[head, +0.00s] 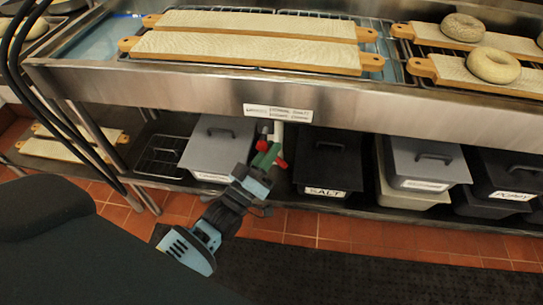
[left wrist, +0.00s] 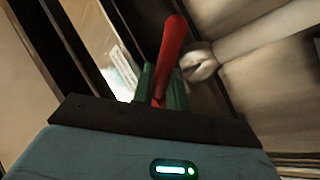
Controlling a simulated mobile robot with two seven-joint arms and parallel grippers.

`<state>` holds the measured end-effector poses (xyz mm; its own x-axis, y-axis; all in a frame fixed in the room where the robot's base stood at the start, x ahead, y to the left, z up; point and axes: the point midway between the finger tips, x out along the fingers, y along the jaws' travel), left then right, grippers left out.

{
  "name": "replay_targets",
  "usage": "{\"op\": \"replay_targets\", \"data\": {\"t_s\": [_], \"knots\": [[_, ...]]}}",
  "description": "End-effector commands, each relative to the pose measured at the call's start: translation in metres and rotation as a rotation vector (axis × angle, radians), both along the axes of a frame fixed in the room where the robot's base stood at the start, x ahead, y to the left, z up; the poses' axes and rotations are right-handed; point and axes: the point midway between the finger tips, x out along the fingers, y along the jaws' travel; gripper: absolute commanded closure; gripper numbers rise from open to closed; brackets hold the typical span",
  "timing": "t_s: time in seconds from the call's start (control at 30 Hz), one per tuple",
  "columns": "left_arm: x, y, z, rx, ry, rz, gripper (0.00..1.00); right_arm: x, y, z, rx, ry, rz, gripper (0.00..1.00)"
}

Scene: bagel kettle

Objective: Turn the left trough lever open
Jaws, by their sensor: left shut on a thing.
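The left trough lever is a red handle (head: 281,163) below the steel trough, at the white drain pipe (head: 278,131) under the label plate. My left gripper (head: 266,158) reaches up to it from the lower left, with its green fingertips at the handle. In the left wrist view the red lever (left wrist: 173,45) stands up between the green fingers (left wrist: 163,88), which are shut on it. The white pipe end (left wrist: 235,52) lies just right of the lever there. The lever's lower part is hidden between the fingers. My right gripper is not in view.
The steel trough (head: 190,88) holds wooden boards (head: 245,50) on racks, with bagels (head: 493,65) at right. On the lower shelf, a grey-lidded bin (head: 218,140) stands left of the gripper and a black SALT bin (head: 328,160) right.

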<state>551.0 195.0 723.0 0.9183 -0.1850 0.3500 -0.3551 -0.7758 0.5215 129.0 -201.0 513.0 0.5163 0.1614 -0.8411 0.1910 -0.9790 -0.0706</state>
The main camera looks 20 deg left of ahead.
Motion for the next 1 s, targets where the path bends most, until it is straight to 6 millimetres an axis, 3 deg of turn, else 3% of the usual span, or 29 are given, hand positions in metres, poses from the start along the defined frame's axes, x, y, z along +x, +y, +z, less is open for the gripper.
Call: {"op": "replay_targets", "data": {"t_s": [0.6,1.0], "knots": [[0.002,-0.010,0.010,-0.560,-0.157,-0.001,1.00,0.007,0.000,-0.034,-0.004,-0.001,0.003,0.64],[0.003,-0.011,0.018,-0.801,-0.228,-0.001,1.00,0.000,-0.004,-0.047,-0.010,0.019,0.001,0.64]]}}
